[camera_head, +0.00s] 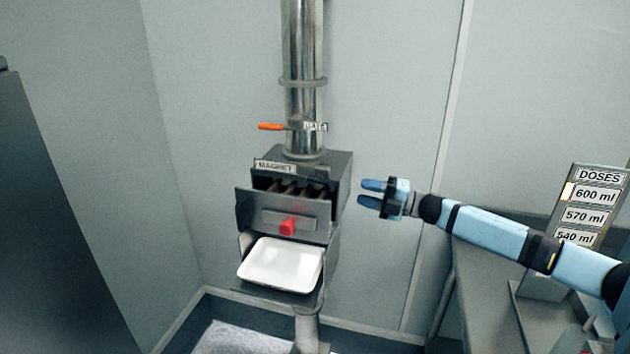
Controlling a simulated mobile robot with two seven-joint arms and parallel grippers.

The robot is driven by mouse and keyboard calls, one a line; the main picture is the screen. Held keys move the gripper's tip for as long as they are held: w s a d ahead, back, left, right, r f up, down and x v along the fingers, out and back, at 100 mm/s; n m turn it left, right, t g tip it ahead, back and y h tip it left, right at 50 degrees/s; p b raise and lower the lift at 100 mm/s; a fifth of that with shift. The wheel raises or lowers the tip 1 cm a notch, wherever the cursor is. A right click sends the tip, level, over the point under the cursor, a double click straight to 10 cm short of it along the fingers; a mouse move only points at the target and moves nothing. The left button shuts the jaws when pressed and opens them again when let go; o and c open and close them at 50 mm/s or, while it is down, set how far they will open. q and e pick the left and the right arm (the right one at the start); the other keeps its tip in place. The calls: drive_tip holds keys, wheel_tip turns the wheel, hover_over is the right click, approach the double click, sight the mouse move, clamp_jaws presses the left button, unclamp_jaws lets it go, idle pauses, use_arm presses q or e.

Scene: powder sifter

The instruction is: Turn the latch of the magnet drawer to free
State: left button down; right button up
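The magnet housing (343,180) is a dark metal box under the steel pipe, with a "MAGNET" label (275,167) on its upper front. The magnet drawer (257,212) has its grey front standing out from the housing, with dark bars showing behind it. A red knob (288,228), which looks like the latch, sits low on the drawer front; its exact turn is hard to tell. My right gripper (371,194) is right of the housing, apart from it and the knob. Its two blue fingers are spread with nothing between them. My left gripper is not in view.
A white tray (281,262) sits in the opening below the drawer. An orange valve handle (270,127) sticks out left from the pipe (304,55). A doses sign (599,177) stands on the grey bench (480,285) at right. A dark cabinet (50,230) stands at left.

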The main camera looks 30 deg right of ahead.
sight(318, 179)
drive_tip(key=p+x, duration=0.2)
drive_tip(key=x, duration=0.9)
drive_tip(key=shift+w+a+p, duration=0.1)
drive_tip(key=shift+w+p, duration=0.2)
drive_tip(key=shift+w, duration=0.05)
drive_tip(key=shift+w+a, duration=0.45)
